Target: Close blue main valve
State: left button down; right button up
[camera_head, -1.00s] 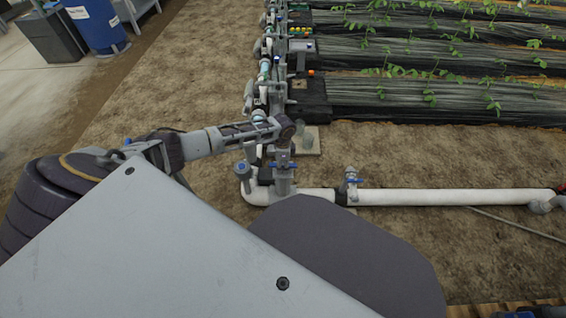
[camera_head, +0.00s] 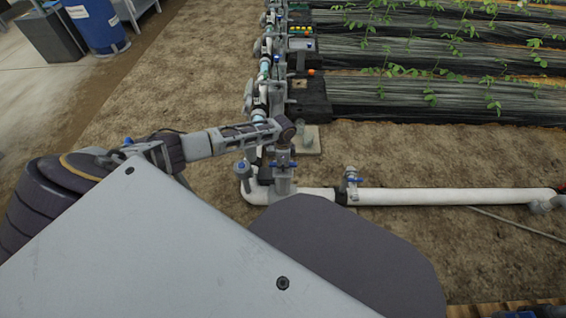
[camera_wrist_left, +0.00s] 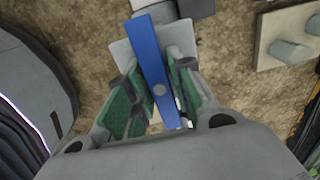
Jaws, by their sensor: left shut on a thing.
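A blue valve handle (camera_wrist_left: 152,62) lies between the green pads of my left gripper (camera_wrist_left: 153,95) in the left wrist view, running lengthwise from top to bottom. The gripper is shut on this handle. In the head view my left arm reaches in from the left, and the left gripper (camera_head: 282,156) points down at the grey valve body (camera_head: 283,181) on the white pipe. A small part of the blue handle (camera_head: 285,164) shows there; the fingers are hard to make out. My right gripper is not in view.
Another blue-handled valve (camera_head: 241,166) stands close at the left, and one more (camera_head: 352,180) stands to the right. The white pipe (camera_head: 450,196) runs right along the soil. A row of fittings (camera_head: 262,70) extends away beside planted beds (camera_head: 420,95). Bare soil (camera_head: 150,100) lies left.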

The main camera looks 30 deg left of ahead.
pick_arm(q)
jog(key=shift+m+p, duration=0.3)
jog(key=shift+m, duration=1.8)
jog(key=shift+m+p, duration=0.35)
jog(key=shift+m, duration=4.65)
jog(key=c, duration=2.2)
grip_release()
jog(key=shift+m, duration=2.6)
